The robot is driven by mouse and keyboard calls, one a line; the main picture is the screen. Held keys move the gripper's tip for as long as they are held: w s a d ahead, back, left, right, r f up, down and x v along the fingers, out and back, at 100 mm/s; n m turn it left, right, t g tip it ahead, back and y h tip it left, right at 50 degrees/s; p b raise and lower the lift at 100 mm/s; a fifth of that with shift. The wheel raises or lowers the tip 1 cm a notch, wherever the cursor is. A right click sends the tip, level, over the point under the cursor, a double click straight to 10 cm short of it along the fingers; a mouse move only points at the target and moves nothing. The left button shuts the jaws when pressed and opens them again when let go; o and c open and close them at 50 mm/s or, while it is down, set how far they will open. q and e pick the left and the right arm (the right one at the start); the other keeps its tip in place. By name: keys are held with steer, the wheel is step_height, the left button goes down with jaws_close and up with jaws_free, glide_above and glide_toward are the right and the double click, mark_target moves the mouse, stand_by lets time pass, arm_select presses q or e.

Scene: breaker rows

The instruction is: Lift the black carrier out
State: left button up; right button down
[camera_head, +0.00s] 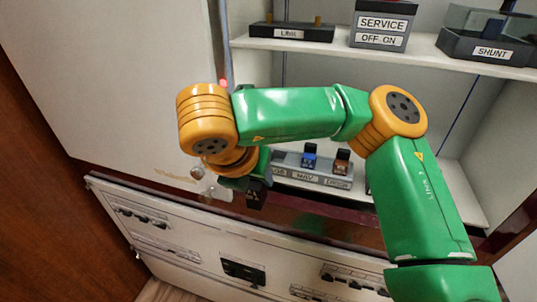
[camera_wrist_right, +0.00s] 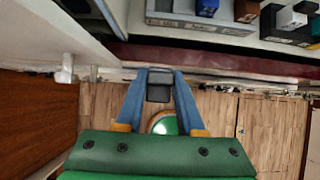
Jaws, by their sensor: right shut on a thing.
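My right arm comes in from the right in the head view, and its gripper hangs near the left end of the lower shelf. In the right wrist view, the blue fingers of my right gripper (camera_wrist_right: 160,92) are shut on a small dark block, which looks like the black carrier (camera_wrist_right: 160,88). A dark block, likely the same carrier, shows below my wrist in the head view (camera_head: 257,195). It appears held clear in front of the shelf edge, but exact contact is hidden. My left gripper is not in view.
The lower shelf bears a grey labelled base (camera_head: 312,177) with blue and brown blocks. Above are a LINK base (camera_head: 291,32), a SERVICE box (camera_head: 381,25) and a SHUNT tray (camera_head: 488,48). A pale breaker panel (camera_head: 190,235) with a black socket (camera_head: 243,271) lies below.

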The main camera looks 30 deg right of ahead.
steer(key=shift+s+a, duration=0.65)
steer(key=shift+a, duration=0.25)
steer(key=shift+r, duration=0.25)
steer(key=shift+r+p, duration=1.65)
steer(key=shift+r, duration=0.6)
